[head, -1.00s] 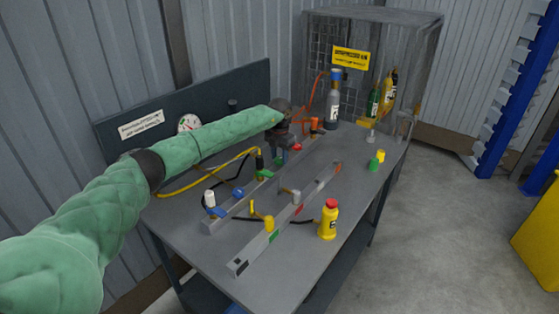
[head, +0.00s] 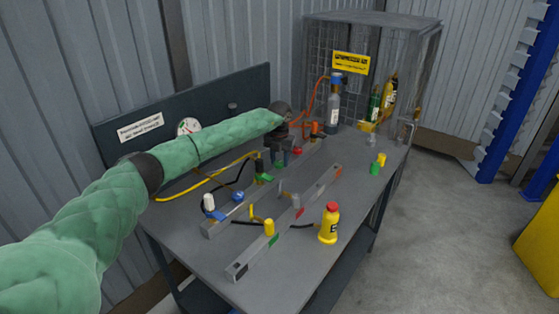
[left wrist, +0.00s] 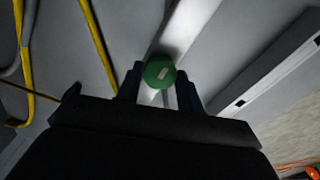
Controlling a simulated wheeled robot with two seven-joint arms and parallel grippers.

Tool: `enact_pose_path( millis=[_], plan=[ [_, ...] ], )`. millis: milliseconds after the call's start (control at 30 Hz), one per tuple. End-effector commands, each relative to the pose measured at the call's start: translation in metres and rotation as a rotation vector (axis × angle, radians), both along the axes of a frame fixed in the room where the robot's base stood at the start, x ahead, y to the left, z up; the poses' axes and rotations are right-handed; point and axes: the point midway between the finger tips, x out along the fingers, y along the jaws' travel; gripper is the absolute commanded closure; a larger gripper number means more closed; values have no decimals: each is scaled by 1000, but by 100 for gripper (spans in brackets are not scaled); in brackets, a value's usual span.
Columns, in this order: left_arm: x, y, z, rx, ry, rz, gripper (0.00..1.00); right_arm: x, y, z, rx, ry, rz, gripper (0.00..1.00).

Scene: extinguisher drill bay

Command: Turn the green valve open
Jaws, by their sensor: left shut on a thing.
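The green valve knob (left wrist: 160,73) is round with a pale mark on its face. In the left wrist view it sits between the two fingers of my left gripper (left wrist: 160,88), which is shut on it. In the head view my left gripper (head: 281,157) points down over the back rail, and a bit of green knob (head: 280,164) shows under its fingertips. The fingers hide most of the knob there. My right gripper is not in view.
A green lever (head: 265,178) and a blue knob (head: 238,196) are nearer on the back rail (head: 222,228). A front rail (head: 250,258) runs alongside. A yellow bottle (head: 329,225) stands right of it. A mesh cage (head: 425,75) holds cylinders.

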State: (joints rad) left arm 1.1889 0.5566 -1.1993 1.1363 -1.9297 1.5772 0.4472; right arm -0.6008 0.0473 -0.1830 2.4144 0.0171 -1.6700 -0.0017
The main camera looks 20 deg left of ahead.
Motion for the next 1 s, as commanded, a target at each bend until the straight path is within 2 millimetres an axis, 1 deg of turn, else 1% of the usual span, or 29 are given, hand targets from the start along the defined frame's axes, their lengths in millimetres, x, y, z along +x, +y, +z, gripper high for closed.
enact_pose_path(
  millis=[67,100,167,200,467,567,700,800,833,933,1000],
  plan=[
    [1,1,2,0,-3,2,86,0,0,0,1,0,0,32],
    [1,1,2,0,-3,1,57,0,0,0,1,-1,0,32],
    [1,1,2,0,-3,1,45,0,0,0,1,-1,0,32],
    [1,1,2,0,-3,1,41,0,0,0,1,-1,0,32],
    [0,0,1,0,-1,0,41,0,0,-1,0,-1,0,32],
    [1,0,5,0,-2,0,41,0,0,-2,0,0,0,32],
    [1,1,22,0,-5,-1,41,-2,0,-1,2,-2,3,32],
    [2,1,38,0,-5,-1,41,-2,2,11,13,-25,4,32],
    [2,1,43,0,-5,-1,41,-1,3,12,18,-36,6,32],
    [1,1,57,0,-3,-1,41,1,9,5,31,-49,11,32],
    [1,0,65,0,-4,0,41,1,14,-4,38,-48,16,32]
  ],
)
